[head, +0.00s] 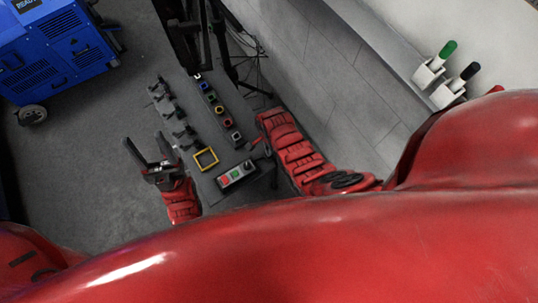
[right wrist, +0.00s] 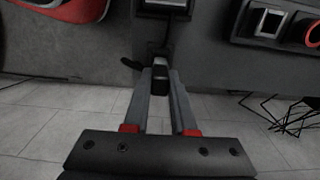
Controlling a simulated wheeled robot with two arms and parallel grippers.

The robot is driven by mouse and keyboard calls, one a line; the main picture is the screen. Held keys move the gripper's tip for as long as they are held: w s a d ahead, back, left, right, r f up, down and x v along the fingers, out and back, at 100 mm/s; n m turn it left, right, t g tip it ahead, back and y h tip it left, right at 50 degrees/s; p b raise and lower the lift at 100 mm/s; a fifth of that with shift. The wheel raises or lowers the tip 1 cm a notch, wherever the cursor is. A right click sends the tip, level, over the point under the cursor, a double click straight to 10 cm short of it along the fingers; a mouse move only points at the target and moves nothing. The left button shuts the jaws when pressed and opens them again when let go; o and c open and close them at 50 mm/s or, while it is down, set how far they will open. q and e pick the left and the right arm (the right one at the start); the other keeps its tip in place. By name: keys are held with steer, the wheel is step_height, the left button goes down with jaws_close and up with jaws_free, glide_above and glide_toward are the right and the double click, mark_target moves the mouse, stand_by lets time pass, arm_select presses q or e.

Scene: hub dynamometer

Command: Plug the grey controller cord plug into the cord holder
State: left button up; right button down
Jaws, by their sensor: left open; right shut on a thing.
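A small controller (head: 237,174) with a red and a green button lies on the near end of the dark bench. Its edge also shows at the top of the right wrist view (right wrist: 165,8), with a dark cord running down from it. My right gripper (right wrist: 160,78) is shut on the dark grey cord plug (right wrist: 160,73), at the bench's side. In the head view the right gripper (head: 256,146) is small, and the plug cannot be made out. A pale-framed socket (head: 236,137), possibly the cord holder, ends the row; it also shows at right (right wrist: 269,20). My left gripper (head: 157,164) is open and empty, left of the bench.
Several colour-framed sockets (head: 214,101) stand in a row, with several black levers (head: 171,112) left of them. A yellow square frame (head: 205,158) lies near the controller. A blue machine (head: 55,50) stands at upper left. Grey wall tiles are close on the right.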

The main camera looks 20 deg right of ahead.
steer(key=shift+f+b, duration=0.9)
steer(key=shift+f, duration=0.35)
steer(key=shift+r, duration=0.1)
steer(key=c, duration=0.7)
jaws_free()
steer(key=shift+o, duration=0.2)
step_height(320, 180, up, 11)
steer(key=shift+w+b, duration=0.1)
steer(key=shift+b, duration=1.1)
step_height(320, 180, up, 6)
steer(key=p, duration=0.4)
steer(key=shift+r, duration=0.2)
